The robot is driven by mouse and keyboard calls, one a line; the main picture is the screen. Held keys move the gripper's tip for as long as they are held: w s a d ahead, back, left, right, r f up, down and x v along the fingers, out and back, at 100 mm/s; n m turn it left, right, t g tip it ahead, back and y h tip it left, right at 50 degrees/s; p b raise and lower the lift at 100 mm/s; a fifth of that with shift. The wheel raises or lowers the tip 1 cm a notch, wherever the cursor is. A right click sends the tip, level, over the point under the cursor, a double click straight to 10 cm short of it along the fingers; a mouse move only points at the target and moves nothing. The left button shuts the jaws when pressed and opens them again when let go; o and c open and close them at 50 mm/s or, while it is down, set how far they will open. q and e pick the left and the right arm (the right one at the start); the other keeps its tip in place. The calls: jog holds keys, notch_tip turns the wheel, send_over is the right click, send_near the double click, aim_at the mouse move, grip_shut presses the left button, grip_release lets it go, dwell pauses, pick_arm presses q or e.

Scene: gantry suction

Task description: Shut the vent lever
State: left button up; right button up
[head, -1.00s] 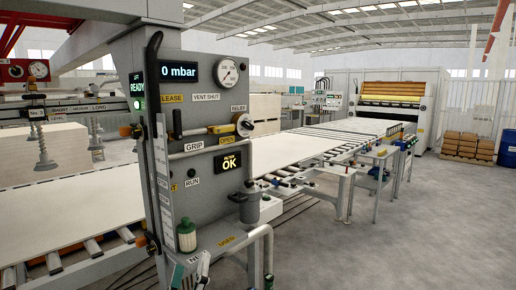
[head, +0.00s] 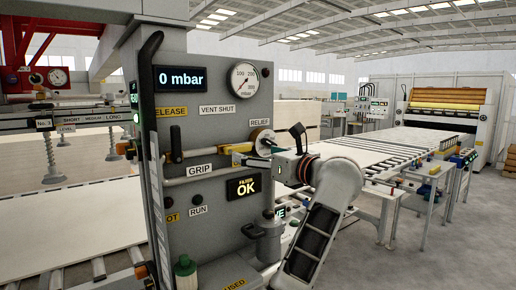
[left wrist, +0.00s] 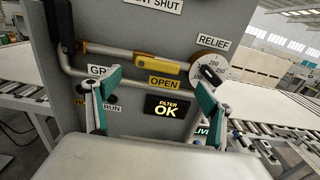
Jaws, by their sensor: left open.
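The vent lever (left wrist: 160,65) has a yellow grip on a metal rod and lies nearly level on the grey panel, just above the yellow OPEN label (left wrist: 164,82). The VENT SHUT label (head: 217,109) is higher on the panel. My left gripper (left wrist: 158,88) is open and empty, its teal-padded fingers facing the panel. In the left wrist view the lever passes above and between the fingertips; I cannot tell whether they touch it. My right gripper is not in view.
The round relief knob (left wrist: 211,67) sits close to the lever's right end. A bent grip rail (head: 210,174) runs below the lever. The filter display (head: 243,187) reads OK, and the gauge display (head: 181,79) reads 0 mbar. A roller conveyor (head: 400,168) stretches behind to the right.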

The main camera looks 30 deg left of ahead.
aim_at(240, 149)
pick_arm(q)
jog(key=x, duration=0.3)
jog(key=p+x, duration=0.1)
jog(key=x, duration=0.3)
jog(key=shift+s+a, duration=0.1)
jog(key=shift+a, duration=0.35)
jog(key=c, duration=1.6)
